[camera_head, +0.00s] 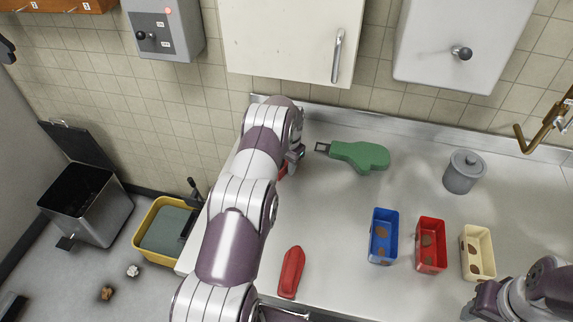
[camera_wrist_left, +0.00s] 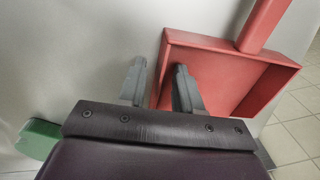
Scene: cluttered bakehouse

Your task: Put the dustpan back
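The red dustpan (camera_wrist_left: 215,70) lies on the counter in the left wrist view, its handle (camera_wrist_left: 264,22) running to the upper right. In the head view my arm hides most of it; only a small red patch (camera_head: 283,173) shows. My left gripper (camera_wrist_left: 160,85) is open at the dustpan's side wall. One finger appears outside the wall and the other over the pan; contact cannot be told. In the head view my left gripper (camera_head: 292,161) is partly hidden by its wrist. My right gripper (camera_head: 482,302) is at the lower right, its fingers unclear.
A green tool (camera_head: 362,156) lies right of my left gripper. A red elongated object (camera_head: 291,272) lies nearer. Blue (camera_head: 383,256), red (camera_head: 431,267) and cream (camera_head: 480,272) bins and a grey canister (camera_head: 463,172) stand right.

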